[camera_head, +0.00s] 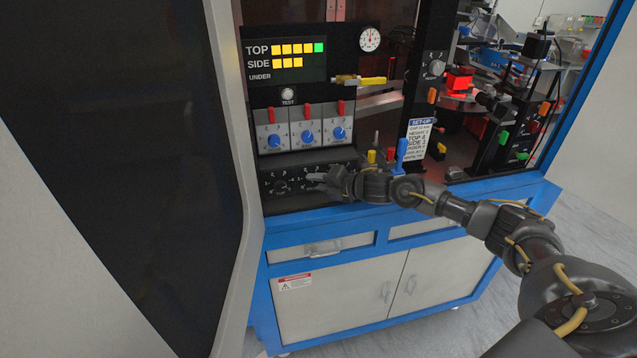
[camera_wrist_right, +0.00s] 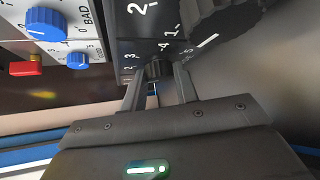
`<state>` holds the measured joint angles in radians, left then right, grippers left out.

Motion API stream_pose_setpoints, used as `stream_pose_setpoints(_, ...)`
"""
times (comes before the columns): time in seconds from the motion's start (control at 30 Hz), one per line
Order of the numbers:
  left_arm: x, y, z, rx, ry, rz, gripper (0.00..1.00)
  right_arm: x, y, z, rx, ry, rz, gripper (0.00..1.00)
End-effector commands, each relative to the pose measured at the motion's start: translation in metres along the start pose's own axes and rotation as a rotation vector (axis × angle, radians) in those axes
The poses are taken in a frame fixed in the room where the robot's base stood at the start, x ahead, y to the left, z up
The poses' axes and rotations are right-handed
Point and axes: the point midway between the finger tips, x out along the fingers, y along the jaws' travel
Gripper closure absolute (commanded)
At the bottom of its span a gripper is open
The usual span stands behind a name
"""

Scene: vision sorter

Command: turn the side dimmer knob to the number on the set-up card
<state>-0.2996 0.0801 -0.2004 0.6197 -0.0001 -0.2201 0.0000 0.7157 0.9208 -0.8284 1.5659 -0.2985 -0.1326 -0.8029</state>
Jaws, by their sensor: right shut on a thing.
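My right gripper (camera_head: 318,179) reaches in from the right to the black dimmer panel (camera_head: 262,172) low on the machine front. In the wrist view its two fingers (camera_wrist_right: 158,78) are shut on a small black knob (camera_wrist_right: 155,69) with white numbers around it. The knob's pointer cannot be made out, and in the head view my fingers hide it. Another black dimmer knob (camera_head: 281,186) shows to its left. The set-up card (camera_head: 418,138) hangs to the right; its lines for top and side show, but the digits are too blurred to be sure. My left gripper is out of view.
The display (camera_head: 289,57) shows lit squares in the top and side rows. Blue knobs (camera_head: 308,137) with red levers (camera_head: 309,109) sit above the panel. Coloured levers (camera_head: 381,155) stand close to my right wrist. A large dark knob (camera_wrist_right: 225,14) is near my fingers.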

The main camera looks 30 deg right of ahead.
Motion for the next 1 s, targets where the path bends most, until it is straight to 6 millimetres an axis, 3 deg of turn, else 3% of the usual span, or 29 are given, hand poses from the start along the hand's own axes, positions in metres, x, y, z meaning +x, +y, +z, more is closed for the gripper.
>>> stream_pose_setpoints(0.37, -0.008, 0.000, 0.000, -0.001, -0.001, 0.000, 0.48, -0.001, 0.004, 0.001, -0.056, 0.000, -0.055, 0.93)
stream_pose_setpoints(1.0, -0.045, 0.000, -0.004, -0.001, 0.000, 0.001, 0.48, 0.002, 0.014, -0.001, -0.442, -0.001, -0.438, 0.93)
